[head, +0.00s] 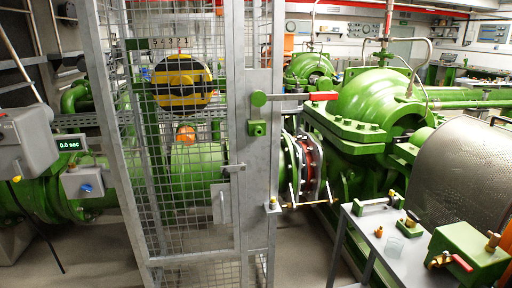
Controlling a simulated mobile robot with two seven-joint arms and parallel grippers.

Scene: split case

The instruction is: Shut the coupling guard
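A curved cover of perforated metal (465,165) stands at the right edge of the head view, beside the large green split-case pump (370,105). It looks like a coupling guard, but its hinge and far side are out of view, so I cannot tell how far open it is. A red ring between flanges (311,165) shows bare left of the pump. A tall grey wire-mesh gate (180,215) stands upright in front of the green pipework, with a red-tipped handle (322,96) on its post. Neither of my grippers is in view.
A grey bench (395,258) at the lower right carries a green block (468,250) with brass fittings. A grey box (25,140) and a display reading 0.0 sec (70,144) are at the left. Bare floor (305,240) shows between gate and bench.

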